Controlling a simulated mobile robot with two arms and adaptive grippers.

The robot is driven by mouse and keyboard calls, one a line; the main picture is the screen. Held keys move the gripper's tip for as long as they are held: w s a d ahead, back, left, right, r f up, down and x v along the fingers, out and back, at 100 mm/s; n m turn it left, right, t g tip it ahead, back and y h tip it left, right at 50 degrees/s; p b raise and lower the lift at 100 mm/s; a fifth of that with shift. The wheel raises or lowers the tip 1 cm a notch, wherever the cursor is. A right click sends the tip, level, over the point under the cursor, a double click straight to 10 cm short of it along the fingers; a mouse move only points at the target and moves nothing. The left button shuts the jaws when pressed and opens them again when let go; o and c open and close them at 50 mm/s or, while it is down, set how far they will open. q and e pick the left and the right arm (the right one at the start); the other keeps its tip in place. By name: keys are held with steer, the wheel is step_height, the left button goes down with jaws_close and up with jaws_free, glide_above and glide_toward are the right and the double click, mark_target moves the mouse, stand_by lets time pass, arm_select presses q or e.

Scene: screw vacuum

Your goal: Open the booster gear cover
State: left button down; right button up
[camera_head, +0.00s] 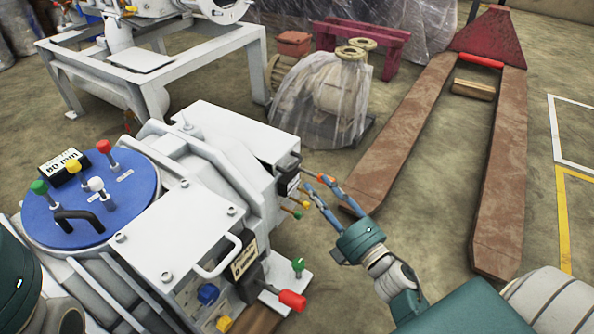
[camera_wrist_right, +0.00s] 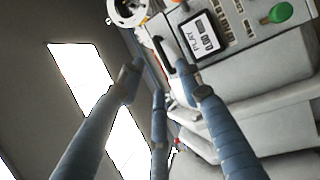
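A white machine (camera_head: 215,160) fills the left middle of the head view. Its far box has a flat white top cover (camera_head: 235,132) and a dark label or handle area on its right end. No part is readable as the booster gear cover. My right gripper (camera_head: 317,184) is just right of that end, fingers spread, with a visible gap to the box. In the right wrist view its fingers (camera_wrist_right: 165,85) are apart and hold nothing; a dark handle (camera_wrist_right: 166,50) and a display panel (camera_wrist_right: 207,35) lie beyond the tips. My left gripper is out of view.
A blue disc (camera_head: 140,205) with coloured knobs and a near white handle (camera_head: 217,258) are on the machine. A red-tipped lever (camera_head: 291,300) sticks out at the front. A wrapped item (camera_head: 325,105) and rusty pallet-jack forks (camera_head: 410,120) stand behind.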

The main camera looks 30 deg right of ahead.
mark_target(297, 165)
steer(key=b+x, duration=0.2)
steer(key=x, duration=0.7)
jaws_close()
